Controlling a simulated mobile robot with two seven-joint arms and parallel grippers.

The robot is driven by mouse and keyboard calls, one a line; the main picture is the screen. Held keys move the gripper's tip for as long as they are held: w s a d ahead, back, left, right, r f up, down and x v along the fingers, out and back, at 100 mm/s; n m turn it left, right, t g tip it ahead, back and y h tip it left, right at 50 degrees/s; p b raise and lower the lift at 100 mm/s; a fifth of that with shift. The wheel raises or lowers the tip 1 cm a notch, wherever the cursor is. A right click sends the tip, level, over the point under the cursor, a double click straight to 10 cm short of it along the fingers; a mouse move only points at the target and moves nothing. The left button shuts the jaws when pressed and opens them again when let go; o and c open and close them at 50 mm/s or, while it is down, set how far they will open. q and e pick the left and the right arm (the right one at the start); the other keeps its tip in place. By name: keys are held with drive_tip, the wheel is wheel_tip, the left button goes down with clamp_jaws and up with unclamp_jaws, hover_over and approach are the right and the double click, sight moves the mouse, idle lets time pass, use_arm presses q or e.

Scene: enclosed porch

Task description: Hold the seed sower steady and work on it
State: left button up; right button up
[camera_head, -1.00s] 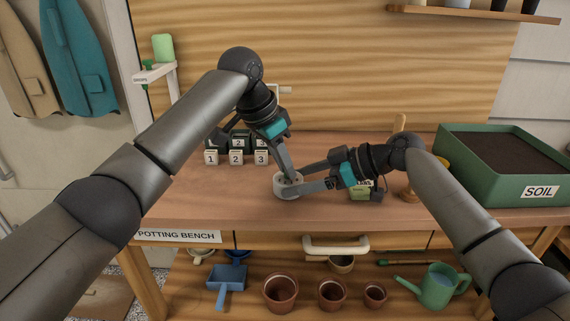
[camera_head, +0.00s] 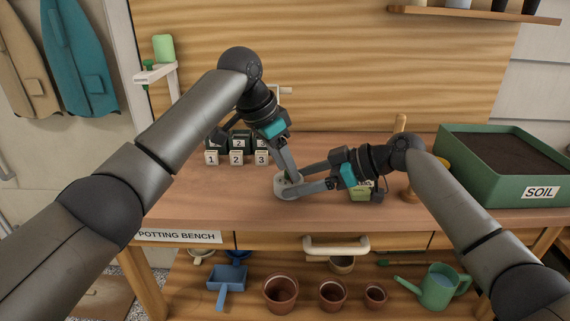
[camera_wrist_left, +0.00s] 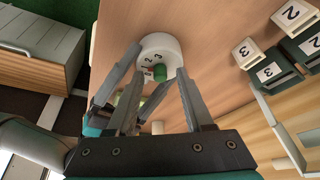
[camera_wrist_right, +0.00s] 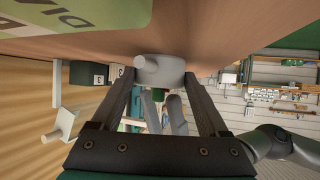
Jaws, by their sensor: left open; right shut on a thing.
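The seed sower (camera_head: 283,192) is a small round white body on the potting bench. In the left wrist view its white face (camera_wrist_left: 160,42) shows a dial with numbers, 2 and 3 among them, and a green knob (camera_wrist_left: 160,72). My right gripper (camera_head: 296,180) is shut on the sower's body from the right; its fingers also flank the white body (camera_wrist_right: 162,66) in the right wrist view. My left gripper (camera_wrist_left: 158,62) is open above the sower, its fingers to either side of the green knob. The head view hides much of the dial behind the fingers.
A green packet (camera_head: 361,191) is close behind my right gripper. A green soil tray (camera_head: 490,185) fills the right end. The bench's front left (camera_head: 205,207) is clear.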

use_arm(q)
drive_tip(key=shift+r, duration=0.1)
drive_tip(key=v, duration=1.2)
drive_tip(key=shift+w, duration=0.15)
use_arm(e)
drive_tip(key=o, duration=1.1)
drive_tip(key=shift+o, duration=0.2)
drive_tip(key=shift+d+r, duration=0.1)
drive_tip(key=shift+r+p+v, duration=0.15)
drive_tip(key=shift+p+v, duration=0.45)
drive_tip(key=shift+v, duration=0.5)
drive_tip(key=shift+r+p+v, duration=0.2)
drive_tip(key=shift+p+v, duration=0.4)
drive_tip(key=shift+v, duration=0.45)
use_arm(q)
wheel_tip(320, 180, up, 2)
drive_tip(key=shift+r, duration=0.15)
